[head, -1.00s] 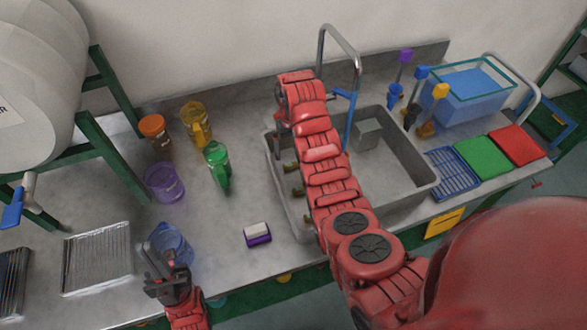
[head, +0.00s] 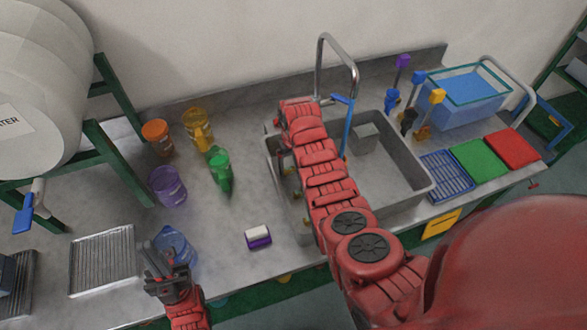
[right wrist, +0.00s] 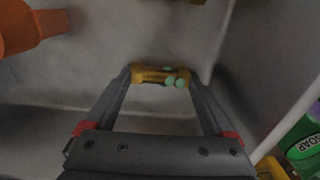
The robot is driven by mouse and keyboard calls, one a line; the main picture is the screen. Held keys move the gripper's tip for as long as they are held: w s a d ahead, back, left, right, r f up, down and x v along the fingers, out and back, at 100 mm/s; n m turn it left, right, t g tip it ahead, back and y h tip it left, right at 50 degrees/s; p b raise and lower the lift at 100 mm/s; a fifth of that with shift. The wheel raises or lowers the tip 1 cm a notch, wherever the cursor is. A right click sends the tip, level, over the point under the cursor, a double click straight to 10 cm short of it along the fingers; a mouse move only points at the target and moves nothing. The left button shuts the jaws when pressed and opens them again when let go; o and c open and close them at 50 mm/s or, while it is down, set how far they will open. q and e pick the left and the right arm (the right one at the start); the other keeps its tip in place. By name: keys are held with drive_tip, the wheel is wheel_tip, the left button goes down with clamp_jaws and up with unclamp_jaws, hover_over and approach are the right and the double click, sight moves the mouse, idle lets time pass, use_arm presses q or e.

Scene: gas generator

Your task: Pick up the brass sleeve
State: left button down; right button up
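The brass sleeve (right wrist: 161,76), a short gold-brown piece with pale green spots, lies between my right gripper's fingertips (right wrist: 160,72) in the right wrist view. A fingertip is at each of its ends, with no clear gap. I cannot tell whether the fingers press on it. My right arm reaches into the grey sink (head: 400,203) in the head view and hides its own gripper there. My left gripper (head: 158,262) is above the counter in front of a blue translucent cup, its fingers apart and nothing visible between them.
The sink walls (right wrist: 268,75) stand close to my right gripper. An orange object (right wrist: 28,28) and a green soap bottle (right wrist: 303,142) are near it. On the counter are a purple cup (head: 168,186), a green container (head: 219,170) and a sponge (head: 258,236). The faucet (head: 354,75) rises behind.

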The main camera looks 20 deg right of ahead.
drive_tip(key=c, duration=0.8)
drive_tip(key=shift+r, duration=0.1)
